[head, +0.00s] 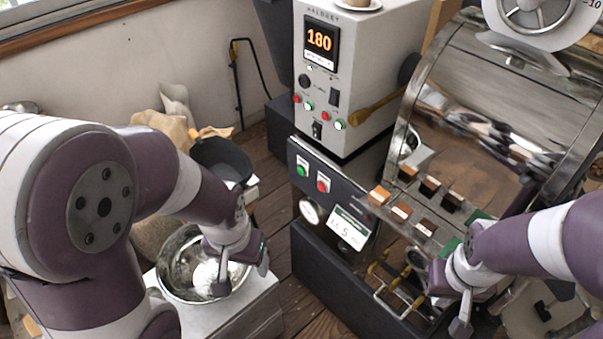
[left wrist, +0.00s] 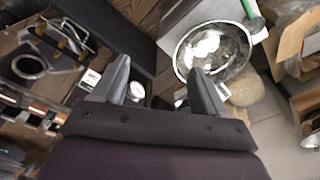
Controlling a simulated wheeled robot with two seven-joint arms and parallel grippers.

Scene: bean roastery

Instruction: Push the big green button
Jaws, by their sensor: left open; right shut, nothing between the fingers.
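A round green button (head: 302,170) sits on a light plate on the dark front panel (head: 296,148) of the roaster, left of a red button (head: 323,182). My left gripper (head: 243,273) is open and empty, below and left of the button, over the metal bowl and apart from the panel. In the left wrist view my left gripper (left wrist: 160,85) spreads its two fingers, with a round gauge (left wrist: 137,91) seen between them. I cannot make out the green button there. My right gripper (head: 452,303) is shut and empty near the roaster's lower front, right of the button.
A metal bowl (head: 172,272) stands on a white stand (head: 250,310). A white control box (head: 365,55) shows 180 and has small red and green lights. A sample board (head: 380,212) juts out right of the panel. A dark bucket (head: 222,160) stands behind my left arm.

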